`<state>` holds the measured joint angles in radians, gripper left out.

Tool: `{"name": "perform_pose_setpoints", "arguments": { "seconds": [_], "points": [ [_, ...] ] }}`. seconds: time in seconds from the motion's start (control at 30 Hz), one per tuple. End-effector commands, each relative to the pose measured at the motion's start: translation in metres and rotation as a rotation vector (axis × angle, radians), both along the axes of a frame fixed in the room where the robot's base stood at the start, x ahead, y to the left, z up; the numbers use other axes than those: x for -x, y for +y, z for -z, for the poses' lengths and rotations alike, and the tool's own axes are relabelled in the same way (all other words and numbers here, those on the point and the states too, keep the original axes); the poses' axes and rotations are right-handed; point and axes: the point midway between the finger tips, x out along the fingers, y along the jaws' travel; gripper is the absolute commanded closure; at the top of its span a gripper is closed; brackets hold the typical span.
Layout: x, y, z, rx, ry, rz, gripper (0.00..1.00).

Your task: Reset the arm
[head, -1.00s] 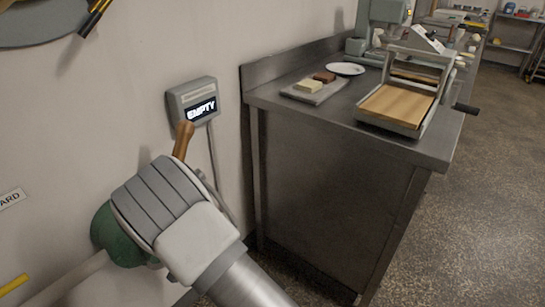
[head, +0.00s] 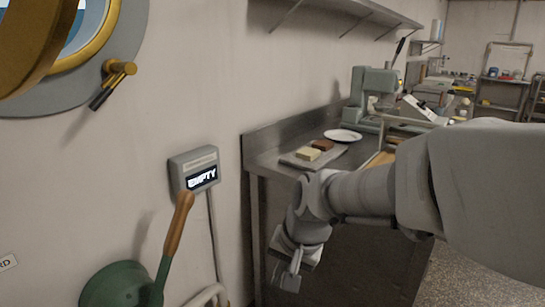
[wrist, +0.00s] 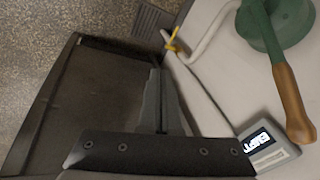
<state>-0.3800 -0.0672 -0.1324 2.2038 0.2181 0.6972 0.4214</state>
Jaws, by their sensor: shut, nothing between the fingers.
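My gripper (head: 288,274) hangs at the end of my grey arm, pointing down in front of the counter's left side in the head view. In the wrist view its dark fingers (wrist: 158,78) are together with nothing between them. My arm comes in from the right and covers the counter's front and right part.
A green device with a wooden handle (head: 172,238) and a display reading "EMPTY" (head: 196,172) are on the left wall. The counter (head: 262,152) bears a tray (head: 288,160) with two blocks, a white plate (head: 343,135) and machines. A porthole (head: 122,40) is at upper left.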

Motion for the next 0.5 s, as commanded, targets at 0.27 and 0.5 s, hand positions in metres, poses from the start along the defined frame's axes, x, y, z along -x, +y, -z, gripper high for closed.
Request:
{"name": "perform_pose_setpoints", "arguments": {
  "seconds": [0.27, 0.5],
  "points": [
    [0.057, -0.063, -0.047, 0.098, -0.133, -0.116, 1.0],
    [0.107, -0.103, -0.063, 0.23, -0.218, -0.196, 1.0]
  ]
}}
